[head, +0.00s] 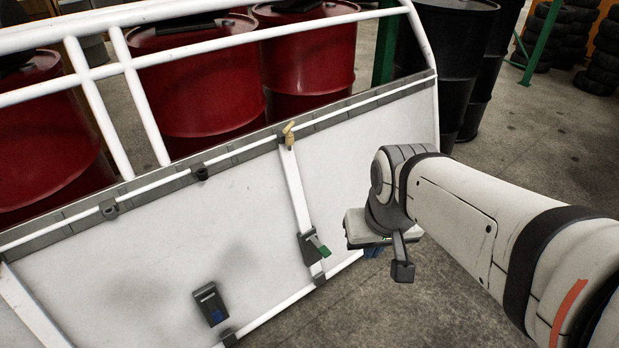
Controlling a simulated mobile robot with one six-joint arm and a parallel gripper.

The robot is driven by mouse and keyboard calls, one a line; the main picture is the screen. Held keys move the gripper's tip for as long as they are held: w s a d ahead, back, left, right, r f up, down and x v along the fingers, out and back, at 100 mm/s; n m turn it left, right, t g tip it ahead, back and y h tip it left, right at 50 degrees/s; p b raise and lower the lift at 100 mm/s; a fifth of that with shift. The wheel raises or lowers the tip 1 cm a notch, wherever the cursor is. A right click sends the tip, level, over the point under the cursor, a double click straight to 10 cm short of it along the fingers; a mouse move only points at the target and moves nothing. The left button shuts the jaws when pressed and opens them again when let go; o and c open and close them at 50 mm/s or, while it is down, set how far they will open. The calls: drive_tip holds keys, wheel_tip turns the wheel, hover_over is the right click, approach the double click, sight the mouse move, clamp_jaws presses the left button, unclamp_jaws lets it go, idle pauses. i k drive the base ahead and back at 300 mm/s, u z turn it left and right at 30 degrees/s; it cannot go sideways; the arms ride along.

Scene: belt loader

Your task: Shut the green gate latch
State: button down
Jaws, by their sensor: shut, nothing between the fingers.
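The green gate latch (320,247) is a small dark bracket with a green-tipped handle. It sits low on the white gate panel, beside the lower end of a white diagonal bar. Its handle slants out to the lower right; I cannot tell whether the latch is fully open. My gripper (373,252) hangs to the right of the latch, apart from it in the picture. Its fingers are mostly hidden behind my wrist, with only a small dark part showing. It is shut and holds nothing.
A second latch with blue on it (213,308) is lower left on the panel. A tan handle (288,131) sits at the bar's top. Red drums (195,85) and black drums (455,50) stand behind the gate. Open concrete floor (545,130) lies to the right.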

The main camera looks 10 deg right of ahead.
sight(325, 253)
drive_tip(key=z, duration=0.75)
drive_tip(key=k, duration=0.75)
drive_tip(key=u, duration=0.5)
drive_tip(key=i, duration=1)
drive_tip(key=u, duration=0.05)
